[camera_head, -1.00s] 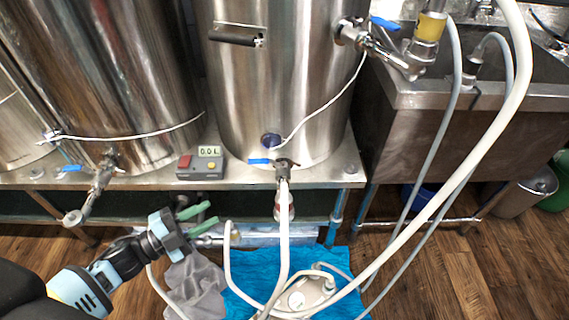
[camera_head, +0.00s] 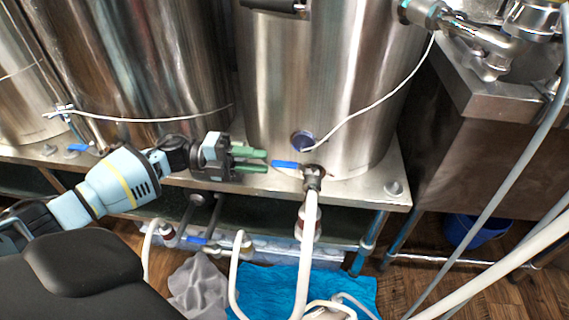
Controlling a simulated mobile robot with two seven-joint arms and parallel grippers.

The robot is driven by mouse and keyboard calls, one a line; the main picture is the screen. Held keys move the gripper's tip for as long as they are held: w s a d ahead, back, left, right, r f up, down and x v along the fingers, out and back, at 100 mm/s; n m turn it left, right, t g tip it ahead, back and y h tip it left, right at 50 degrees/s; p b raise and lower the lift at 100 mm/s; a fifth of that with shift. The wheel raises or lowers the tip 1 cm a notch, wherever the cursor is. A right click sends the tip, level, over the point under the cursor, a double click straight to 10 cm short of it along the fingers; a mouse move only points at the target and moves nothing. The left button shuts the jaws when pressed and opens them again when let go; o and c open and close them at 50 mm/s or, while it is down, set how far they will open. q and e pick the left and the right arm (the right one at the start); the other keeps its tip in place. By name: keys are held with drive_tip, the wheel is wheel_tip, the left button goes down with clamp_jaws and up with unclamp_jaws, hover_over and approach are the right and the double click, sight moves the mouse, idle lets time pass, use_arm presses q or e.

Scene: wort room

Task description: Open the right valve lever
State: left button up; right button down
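The blue lever (camera_head: 285,164) sits on the valve (camera_head: 313,178) at the foot of the right steel kettle (camera_head: 330,90). It points left from the valve body, roughly level, and a white hose runs down from the valve. My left gripper (camera_head: 267,160) is just left of the lever, at about its height. Its two green fingers point right at the lever, parted by a narrow gap, with nothing seen between them. The tips look very close to the lever's left end; I cannot tell if they touch it. My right gripper is not in view.
Another kettle (camera_head: 150,70) stands on the left, with a blue handle (camera_head: 78,148) near its foot, partly behind my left arm. A steel sink (camera_head: 500,100) is on the right. White hoses (camera_head: 308,250) hang in front, above a blue cloth (camera_head: 265,290) on the floor.

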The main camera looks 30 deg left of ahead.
sight(283, 162)
use_arm(q)
drive_tip(key=shift+x, duration=3.2)
drive_tip(key=shift+a, duration=0.1)
clamp_jaws()
